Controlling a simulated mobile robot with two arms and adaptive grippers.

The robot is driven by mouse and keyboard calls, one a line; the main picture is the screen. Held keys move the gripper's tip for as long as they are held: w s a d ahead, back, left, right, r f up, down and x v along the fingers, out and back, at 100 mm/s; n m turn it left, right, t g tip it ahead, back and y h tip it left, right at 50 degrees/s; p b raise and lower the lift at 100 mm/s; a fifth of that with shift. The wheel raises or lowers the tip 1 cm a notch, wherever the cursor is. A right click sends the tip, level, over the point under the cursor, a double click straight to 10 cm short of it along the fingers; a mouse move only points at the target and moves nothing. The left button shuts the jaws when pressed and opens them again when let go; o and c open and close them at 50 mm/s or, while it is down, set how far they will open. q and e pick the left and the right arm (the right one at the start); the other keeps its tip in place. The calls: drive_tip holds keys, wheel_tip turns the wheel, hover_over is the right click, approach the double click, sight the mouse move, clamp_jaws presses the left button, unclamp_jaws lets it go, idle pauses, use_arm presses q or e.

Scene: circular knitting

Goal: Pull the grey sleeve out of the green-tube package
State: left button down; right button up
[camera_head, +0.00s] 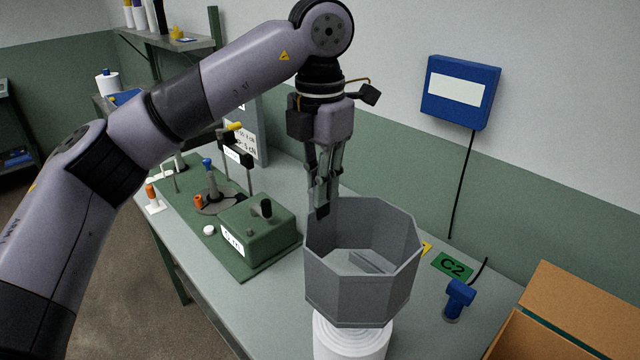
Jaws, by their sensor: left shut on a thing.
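My left gripper (321,208) points down over the back left rim of a grey octagonal bin (348,300). I cannot tell for sure whether this piece is the grey sleeve. I cannot make out the green-tube package in this view. My right gripper is not in view.
The open bin stands above a white ribbed round base (352,340). A green machine box (258,228) is left of it on the grey table.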

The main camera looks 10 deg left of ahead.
use_arm(q)
drive_tip(key=shift+r+p, duration=1.25)
drive_tip(key=shift+r, duration=0.2)
